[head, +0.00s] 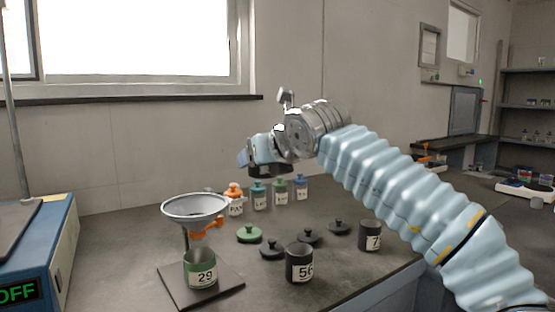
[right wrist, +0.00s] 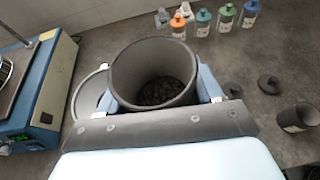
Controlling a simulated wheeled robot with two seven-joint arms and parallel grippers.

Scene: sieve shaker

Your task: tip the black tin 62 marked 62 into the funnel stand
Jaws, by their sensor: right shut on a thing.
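My right gripper (head: 262,158) is raised above the bench, up and to the right of the funnel (head: 195,207). In the right wrist view it is shut on a black tin (right wrist: 153,52), which is open at the top, with dark grains (right wrist: 160,92) inside. The tin's number does not show, and in the head view I cannot make the tin out clearly. The funnel also shows in the right wrist view (right wrist: 86,97), partly hidden behind the tin. The funnel stand has a dark base plate (head: 228,291). A green tin marked 29 (head: 200,268) stands under the funnel. My left gripper is not in view.
A black tin marked 56 (head: 299,262) and another black tin (head: 370,235) stand right of the stand. A green lid (head: 249,236) and several black lids (head: 308,238) lie between. Several coloured bottles (head: 280,192) stand behind. A blue device (head: 40,245) is at left.

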